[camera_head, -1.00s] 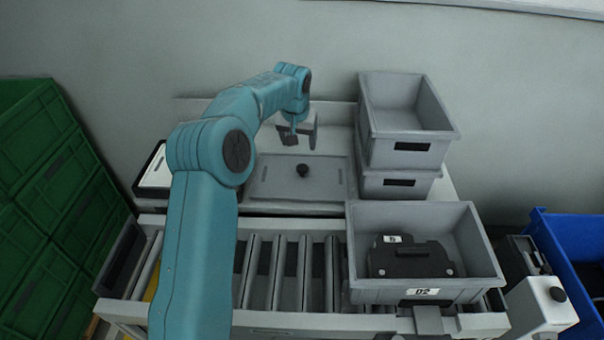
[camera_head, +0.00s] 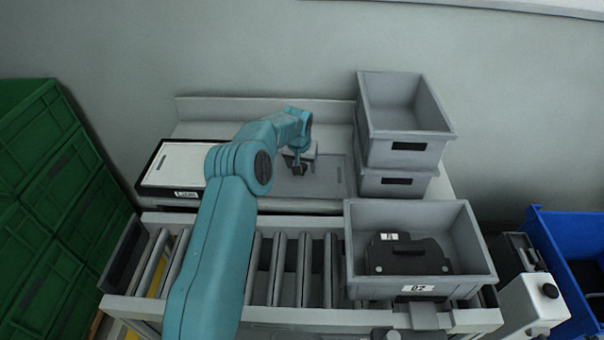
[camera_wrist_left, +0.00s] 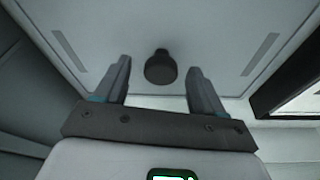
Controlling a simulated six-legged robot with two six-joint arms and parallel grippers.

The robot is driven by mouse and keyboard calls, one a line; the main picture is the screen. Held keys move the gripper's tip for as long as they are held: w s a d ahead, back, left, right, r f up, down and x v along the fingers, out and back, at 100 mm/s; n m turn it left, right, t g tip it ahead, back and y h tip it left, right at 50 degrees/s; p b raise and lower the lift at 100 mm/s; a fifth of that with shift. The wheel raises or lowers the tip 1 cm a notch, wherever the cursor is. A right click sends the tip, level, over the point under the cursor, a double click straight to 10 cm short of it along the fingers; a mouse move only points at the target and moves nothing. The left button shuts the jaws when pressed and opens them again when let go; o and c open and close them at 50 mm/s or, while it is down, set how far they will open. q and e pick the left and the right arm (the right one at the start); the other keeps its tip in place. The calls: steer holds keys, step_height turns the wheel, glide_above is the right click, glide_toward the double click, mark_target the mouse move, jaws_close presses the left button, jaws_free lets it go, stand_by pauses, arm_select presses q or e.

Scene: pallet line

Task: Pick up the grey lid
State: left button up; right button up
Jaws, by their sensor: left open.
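The grey lid (camera_head: 322,180) lies flat on the bench behind the roller conveyor. In the left wrist view the lid (camera_wrist_left: 120,20) fills the upper middle, with its dark round knob (camera_wrist_left: 160,68) between and just beyond my fingertips. My left gripper (camera_wrist_left: 160,75) is open and empty, its two fingers apart on either side of the knob. In the head view my left gripper (camera_head: 298,168) is over the lid and hides the knob. I cannot tell the exact height gap. My right gripper is not in view.
Stacked grey crates (camera_head: 405,150) stand right of the lid. A grey crate (camera_head: 365,290) holding a dark part (camera_head: 408,256) sits on the rollers. A white-topped tray (camera_head: 185,165) lies left of the lid. Green crates (camera_head: 40,190) are far left, a blue bin (camera_head: 535,225) far right.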

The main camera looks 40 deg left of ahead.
arm_select(q)
steer(key=shift+r, duration=0.1)
jaws_close()
